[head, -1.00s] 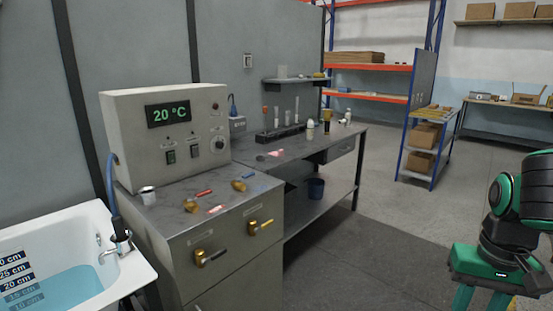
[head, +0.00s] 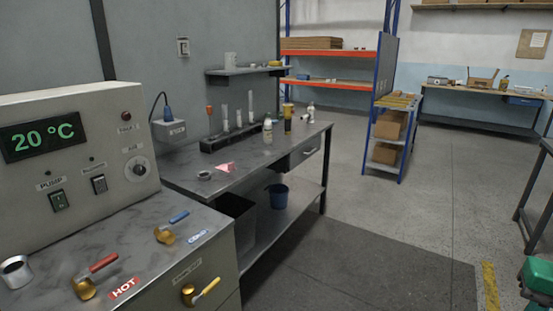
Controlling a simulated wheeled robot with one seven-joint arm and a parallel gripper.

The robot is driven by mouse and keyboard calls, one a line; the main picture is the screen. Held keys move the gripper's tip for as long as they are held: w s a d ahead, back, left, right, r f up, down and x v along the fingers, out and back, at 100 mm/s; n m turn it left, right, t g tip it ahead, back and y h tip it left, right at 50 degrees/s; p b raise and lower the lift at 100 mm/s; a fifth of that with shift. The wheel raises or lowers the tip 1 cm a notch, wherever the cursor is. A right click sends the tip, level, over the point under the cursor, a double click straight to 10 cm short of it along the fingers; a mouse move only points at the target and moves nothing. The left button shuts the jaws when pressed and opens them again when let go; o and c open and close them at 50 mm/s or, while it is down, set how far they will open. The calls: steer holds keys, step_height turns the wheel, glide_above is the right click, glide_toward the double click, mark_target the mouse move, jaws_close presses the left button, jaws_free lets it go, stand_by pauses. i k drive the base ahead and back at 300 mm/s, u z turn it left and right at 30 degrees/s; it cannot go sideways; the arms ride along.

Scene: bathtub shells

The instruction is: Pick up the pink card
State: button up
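A small pink card (head: 225,167) lies on the grey workbench (head: 262,177), near the bench's left part. It looks folded or tilted; its exact shape is too small to tell. A small dark ring-like object (head: 204,176) lies just left of it. A green part of my own arm shows at the lower right edge. My gripper is out of view, so its state is hidden.
A control cabinet with red (head: 98,268) and blue (head: 173,222) handled valves stands at the near left. A rack with tubes (head: 238,136) and bottles stand behind the card. A blue bucket (head: 278,195) sits on the lower shelf.

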mark_target(226, 165)
steer(key=z, duration=0.1)
steer(key=i, duration=2.2)
steer(key=u, duration=0.45)
